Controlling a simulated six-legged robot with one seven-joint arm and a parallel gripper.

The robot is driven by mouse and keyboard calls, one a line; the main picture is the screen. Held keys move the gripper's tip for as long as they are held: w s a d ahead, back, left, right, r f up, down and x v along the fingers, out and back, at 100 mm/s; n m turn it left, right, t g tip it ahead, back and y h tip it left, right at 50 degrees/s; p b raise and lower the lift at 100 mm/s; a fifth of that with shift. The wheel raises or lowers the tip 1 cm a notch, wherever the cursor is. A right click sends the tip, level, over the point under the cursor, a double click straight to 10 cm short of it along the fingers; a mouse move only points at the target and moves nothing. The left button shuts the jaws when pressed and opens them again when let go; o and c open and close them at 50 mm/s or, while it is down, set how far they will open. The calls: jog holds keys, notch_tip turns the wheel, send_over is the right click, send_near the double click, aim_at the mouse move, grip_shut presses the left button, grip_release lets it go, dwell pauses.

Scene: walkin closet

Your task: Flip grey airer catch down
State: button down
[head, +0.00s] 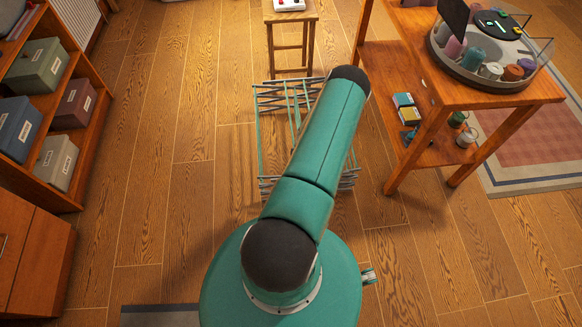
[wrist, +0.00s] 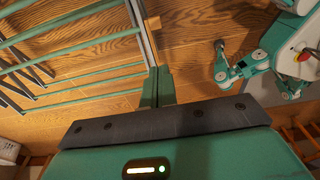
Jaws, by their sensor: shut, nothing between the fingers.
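The airer (head: 259,140), a low folding frame of thin teal and grey rails, stands on the floor in the head view, partly hidden behind my arm. In the wrist view its teal rails (wrist: 75,75) fan across the left, and a grey upright (wrist: 142,30) runs down towards my fingertips. My gripper (wrist: 158,86) is shut and empty, its teal fingers at the lower end of that upright; I cannot tell whether they touch it. I cannot make out the grey catch in either view. In the head view my arm hides the gripper.
A wooden table (head: 545,92) with a round tray (head: 470,70) of thread spools stands right of the airer. A wooden stool (head: 291,42) stands behind it. Shelves with labelled boxes (head: 38,65) line the left. Floor between shelves and airer is clear.

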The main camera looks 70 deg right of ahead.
jog(key=shift+s+d+r, duration=0.15)
jog(key=shift+s+d, duration=0.15)
jog(key=shift+s, duration=0.3)
jog(key=shift+s+d+r, duration=0.2)
jog(key=shift+s+d, duration=0.15)
jog(key=shift+s, duration=0.25)
jog(key=shift+s+d+r, duration=0.15)
jog(key=shift+s+d, duration=0.15)
jog(key=shift+s, duration=0.3)
jog(key=shift+r, duration=0.1)
